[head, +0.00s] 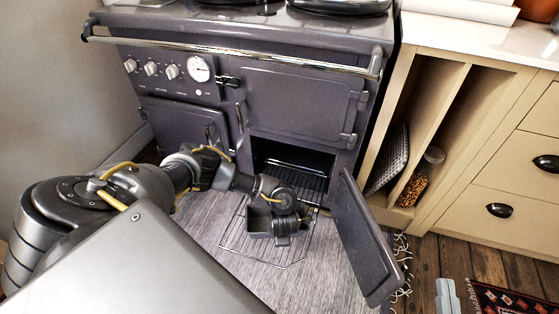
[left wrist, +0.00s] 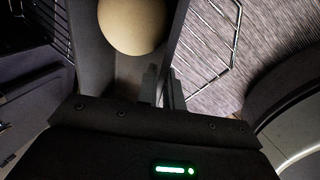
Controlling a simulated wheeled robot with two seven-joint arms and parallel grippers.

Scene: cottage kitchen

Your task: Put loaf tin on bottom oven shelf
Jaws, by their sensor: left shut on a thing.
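My left gripper (head: 287,228) is in front of the open lower right oven, above the pulled-out wire shelf. It is shut on the wall of the dark loaf tin (head: 259,221). In the left wrist view, the gripper's fingertips (left wrist: 163,88) pinch the tin's side wall (left wrist: 178,28), and a round beige lump (left wrist: 133,22) lies inside the tin. The wire oven shelf (head: 277,262) sticks out of the oven opening low down; its bars also show in the left wrist view (left wrist: 212,65).
The oven door (head: 366,240) hangs open to the right of the opening. The grey range (head: 300,95) has a chrome rail along its front. A beige cabinet (head: 490,150) stands at the right. A patterned rug (head: 505,302) lies at the lower right.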

